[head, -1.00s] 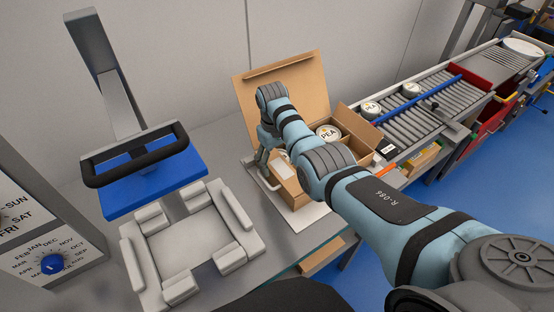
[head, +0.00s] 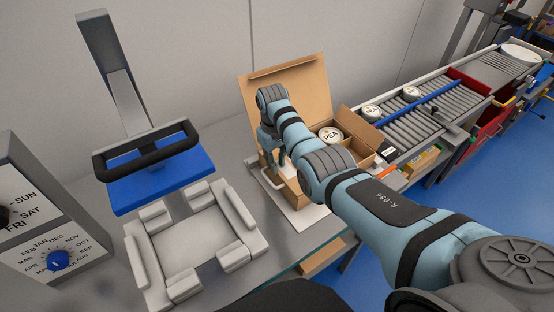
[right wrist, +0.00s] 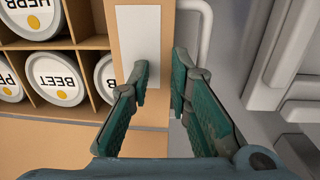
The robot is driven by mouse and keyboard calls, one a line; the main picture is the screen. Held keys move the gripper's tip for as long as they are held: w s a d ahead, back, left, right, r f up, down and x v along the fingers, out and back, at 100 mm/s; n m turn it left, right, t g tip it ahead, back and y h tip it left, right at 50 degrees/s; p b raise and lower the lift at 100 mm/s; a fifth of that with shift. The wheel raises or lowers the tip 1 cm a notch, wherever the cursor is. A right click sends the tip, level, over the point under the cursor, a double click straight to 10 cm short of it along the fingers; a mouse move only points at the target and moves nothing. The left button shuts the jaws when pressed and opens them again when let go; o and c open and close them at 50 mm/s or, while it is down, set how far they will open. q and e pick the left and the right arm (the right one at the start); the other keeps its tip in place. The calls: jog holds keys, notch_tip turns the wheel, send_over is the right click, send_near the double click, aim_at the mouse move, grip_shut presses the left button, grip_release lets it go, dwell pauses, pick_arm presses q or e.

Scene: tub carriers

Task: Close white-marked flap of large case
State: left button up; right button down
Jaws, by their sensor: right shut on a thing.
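The large cardboard case (head: 318,172) stands open on the bench, with its tall back flap (head: 290,88) upright. In the right wrist view, the flap with the white mark (right wrist: 137,38) runs along the side of the case, beside the compartments. My right gripper (right wrist: 162,82) is shut on this flap's edge, one finger on each side. In the head view, my right gripper (head: 270,150) is at the left side of the case, and my arm hides part of the case and flap. My left gripper is not in view.
Tubs labelled HERB (right wrist: 37,18) and BEET (right wrist: 60,82) sit in the case's compartments. A PEA tub (head: 330,134) shows in the head view. A grey fixture (head: 190,245) stands left of the case. A roller conveyor (head: 425,110) lies to the right.

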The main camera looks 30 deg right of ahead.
jog(key=shift+w+d+r, duration=0.1)
jog(key=shift+w+d, duration=0.05)
jog(key=shift+d, duration=0.45)
jog(key=c, duration=1.7)
grip_release()
jog(key=o, duration=1)
jog(key=shift+w+d+f, duration=0.15)
jog(key=shift+d+f, duration=0.2)
jog(key=shift+d, duration=0.1)
jog(key=shift+a+r, duration=0.2)
jog(key=shift+a, duration=0.2)
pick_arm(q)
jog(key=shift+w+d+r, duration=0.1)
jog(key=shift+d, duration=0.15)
pick_arm(e)
jog(key=r, duration=1.1)
jog(key=shift+a+r, duration=0.35)
jog(key=shift+r, duration=0.05)
jog(key=shift+d, duration=0.1)
jog(key=shift+f, duration=0.1)
